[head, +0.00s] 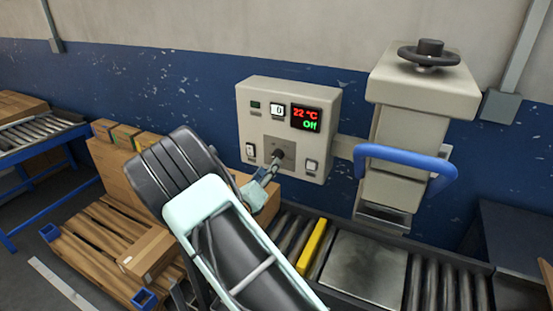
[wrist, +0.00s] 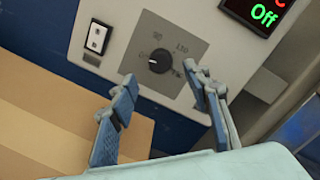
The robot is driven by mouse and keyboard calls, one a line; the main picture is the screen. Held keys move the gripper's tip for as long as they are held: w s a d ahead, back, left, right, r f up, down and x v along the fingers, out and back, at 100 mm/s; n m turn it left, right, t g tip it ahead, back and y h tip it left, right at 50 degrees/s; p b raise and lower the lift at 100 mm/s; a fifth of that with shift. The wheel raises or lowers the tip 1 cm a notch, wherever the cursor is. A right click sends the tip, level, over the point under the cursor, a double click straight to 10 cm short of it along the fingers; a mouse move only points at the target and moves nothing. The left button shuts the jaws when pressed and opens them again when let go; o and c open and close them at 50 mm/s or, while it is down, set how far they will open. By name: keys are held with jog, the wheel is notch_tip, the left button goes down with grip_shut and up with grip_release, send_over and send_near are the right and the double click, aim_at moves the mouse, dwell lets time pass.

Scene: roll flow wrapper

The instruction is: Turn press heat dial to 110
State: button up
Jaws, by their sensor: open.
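The press heat dial (wrist: 159,60) is a round black knob on a grey plate in the wrist view. Printed marks surround it, but they are too blurred to read surely. In the head view the dial (head: 279,154) sits low in the middle of the beige control box (head: 257,97). The box's display (head: 306,118) reads 22 °C in red and Off in green. My gripper (wrist: 160,82) is open and empty, its two blue-grey fingers apart in front of the plate. In the head view my gripper (head: 271,168) is just below and left of the dial; contact cannot be told.
White rocker switches flank the dial, one at left (head: 250,150) and one at right (head: 311,165). The press (head: 398,130) with a blue handle (head: 405,158) stands to the right. A roller conveyor (head: 435,290) runs below. Cardboard boxes (head: 112,172) stand at left.

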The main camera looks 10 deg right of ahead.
aim_at(278, 155)
jog(key=x, duration=0.6)
jog(key=shift+w+d, duration=0.2)
jog(key=c, duration=1.2)
jog(key=shift+o, duration=0.2)
